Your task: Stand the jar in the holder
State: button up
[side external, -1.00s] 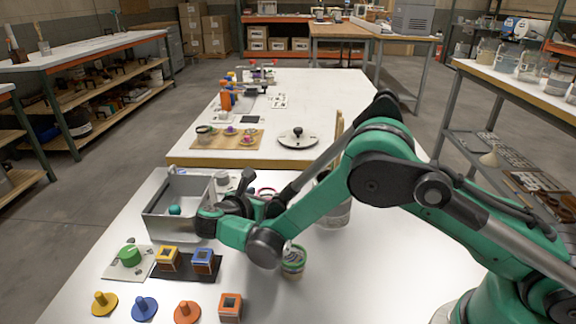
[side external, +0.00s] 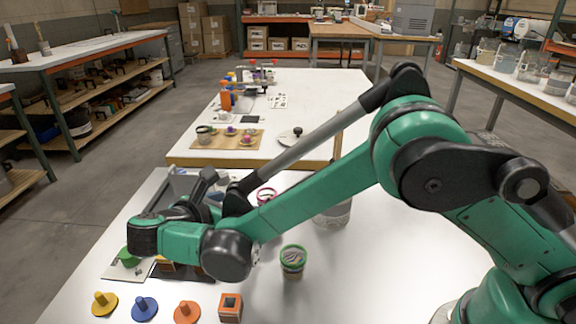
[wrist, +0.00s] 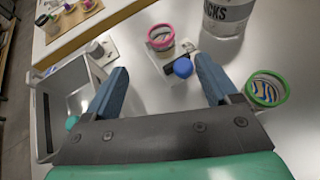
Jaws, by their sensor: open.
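A small jar (side external: 292,262) with a green rim stands upright on the white table, right of my forearm. In the wrist view it shows from above with striped contents (wrist: 267,89), just outside my right finger. A pink-rimmed round container (side external: 266,195) stands farther back; the wrist view shows it too (wrist: 160,37), beyond the fingertips. I cannot tell which thing is the holder. My gripper (wrist: 162,68) is open, its blue-grey fingers apart and empty. In the side view, its dark hand is partly hidden by my arm over the table's left part.
A metal bin (wrist: 45,112) with a teal ball (wrist: 72,122) lies left of my fingers. A blue ball (wrist: 183,68) on a pale piece shows between them. A large labelled jar (wrist: 228,14) stands beyond. Coloured pegs (side external: 145,306) and an orange block (side external: 230,307) line the near edge.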

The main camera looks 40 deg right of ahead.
jog(key=s+d+r+m+g+y, duration=0.1)
jog(key=s+d+r+m+y, duration=0.2)
jog(key=d+r+m+y, duration=0.35)
jog(key=s+d+f+m+t+y, duration=0.1)
jog(key=s+d+m+t+y, duration=0.2)
jog(key=s+m, duration=0.6)
jog(key=d+m+y, duration=0.2)
jog(key=m, duration=0.4)
jog(key=shift+s+d+f, duration=0.2)
jog(key=shift+s+f, duration=0.05)
jog(key=shift+s, duration=0.05)
